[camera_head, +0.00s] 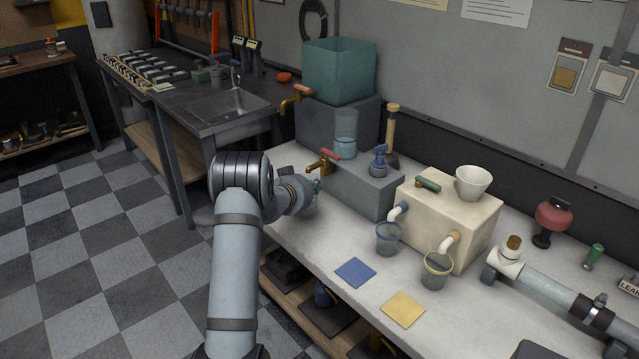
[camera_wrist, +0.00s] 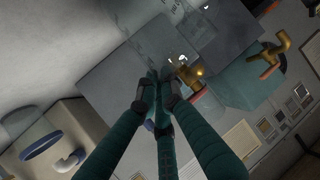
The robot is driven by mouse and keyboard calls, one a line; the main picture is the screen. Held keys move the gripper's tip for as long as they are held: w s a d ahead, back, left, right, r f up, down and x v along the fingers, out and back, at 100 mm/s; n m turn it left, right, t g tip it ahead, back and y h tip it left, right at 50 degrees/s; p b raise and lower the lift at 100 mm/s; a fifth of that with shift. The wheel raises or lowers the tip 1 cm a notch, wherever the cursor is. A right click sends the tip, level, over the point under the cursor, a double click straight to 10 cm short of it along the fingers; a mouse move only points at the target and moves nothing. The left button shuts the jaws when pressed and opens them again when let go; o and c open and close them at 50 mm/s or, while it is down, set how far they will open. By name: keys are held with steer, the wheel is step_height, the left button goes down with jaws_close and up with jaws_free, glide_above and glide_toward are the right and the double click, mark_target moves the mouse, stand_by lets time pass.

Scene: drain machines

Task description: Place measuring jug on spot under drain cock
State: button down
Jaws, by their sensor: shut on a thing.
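My gripper (camera_head: 316,187) is beside the brass drain cock (camera_head: 323,165) with a red handle, at the front of the low grey block. A pale clear shape, apparently the measuring jug (camera_head: 309,204), shows just below my gripper, partly hidden by my wrist. In the wrist view my gripper's fingers (camera_wrist: 157,84) are closed together at mid-picture, and the drain cock (camera_wrist: 188,74) is just right of the fingertips. The jug's outline is too faint to make out fully. The spot under the cock is hidden by my arm and gripper.
A clear cylinder with bluish liquid (camera_head: 346,146) stands on the low grey block (camera_head: 365,185). Another brass tap (camera_head: 297,96) sticks out higher up, below the teal tank (camera_head: 338,70). A cream box (camera_head: 455,225) and two cups (camera_head: 388,238) stand to the right.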

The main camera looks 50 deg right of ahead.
steer(key=x, duration=0.3)
steer(key=shift+w+d+f+p, duration=0.1)
steer(key=shift+d+p, duration=0.05)
steer(key=shift+p, duration=0.15)
steer(key=shift+d+f, duration=0.1)
steer(key=shift+f, duration=0.05)
steer(key=shift+f+b, duration=0.15)
steer(key=shift+b, duration=0.15)
steer(key=c, duration=1.9)
jaws_free()
steer(key=shift+c, duration=0.2)
